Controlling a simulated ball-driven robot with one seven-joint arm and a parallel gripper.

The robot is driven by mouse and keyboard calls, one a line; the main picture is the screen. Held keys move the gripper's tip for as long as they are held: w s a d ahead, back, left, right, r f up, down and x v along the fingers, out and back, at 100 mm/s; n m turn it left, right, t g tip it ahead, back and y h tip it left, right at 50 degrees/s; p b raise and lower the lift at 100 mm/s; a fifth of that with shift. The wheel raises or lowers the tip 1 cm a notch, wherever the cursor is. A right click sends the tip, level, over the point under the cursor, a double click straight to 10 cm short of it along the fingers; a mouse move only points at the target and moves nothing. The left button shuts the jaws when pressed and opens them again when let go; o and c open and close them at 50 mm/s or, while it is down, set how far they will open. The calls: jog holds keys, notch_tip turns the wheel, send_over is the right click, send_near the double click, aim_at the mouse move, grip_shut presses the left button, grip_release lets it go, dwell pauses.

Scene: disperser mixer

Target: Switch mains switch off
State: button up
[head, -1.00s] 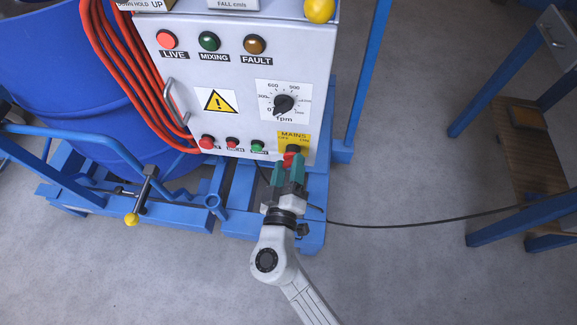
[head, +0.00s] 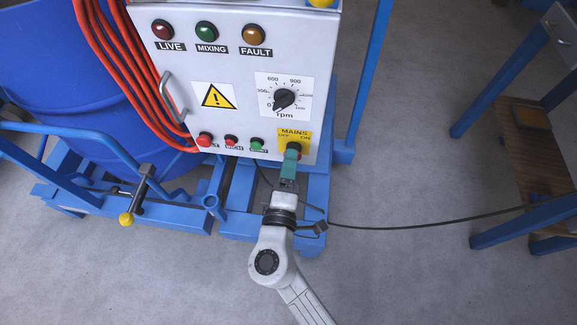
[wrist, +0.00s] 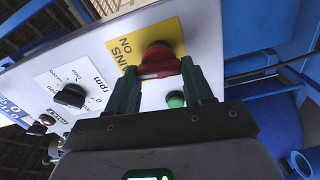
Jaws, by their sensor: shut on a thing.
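The mains switch is a red rotary handle (wrist: 158,63) on a yellow MAINS plate (head: 294,136) at the lower right of the grey control panel. The plate is marked OFF on the left and ON on the right. My gripper (head: 292,152) has teal fingers and reaches the switch from below and in front. In the wrist view the two fingers are on either side of the red handle, shut on it. In the head view the fingers line up one behind the other and hide most of the handle. The LIVE lamp (head: 162,29) is dark red and looks unlit.
The rpm dial (head: 284,98) sits above the switch, and push buttons (head: 231,141) sit to its left. Orange cables (head: 125,75) and a blue drum (head: 45,70) are left of the panel. A black cable (head: 420,226) crosses the open floor to the right.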

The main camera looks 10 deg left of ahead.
jog(key=n, duration=0.3)
jog(key=n+p, duration=0.1)
jog(key=n, duration=0.6)
jog(key=shift+f+p, duration=0.3)
jog(key=shift+p, duration=0.1)
jog(key=shift+n, duration=0.4)
jog(key=o, duration=1)
jog(key=shift+o, duration=0.2)
jog(key=s+p, duration=0.1)
jog(key=s, duration=1)
jog(key=shift+a, duration=0.15)
jog(key=shift+w, duration=0.1)
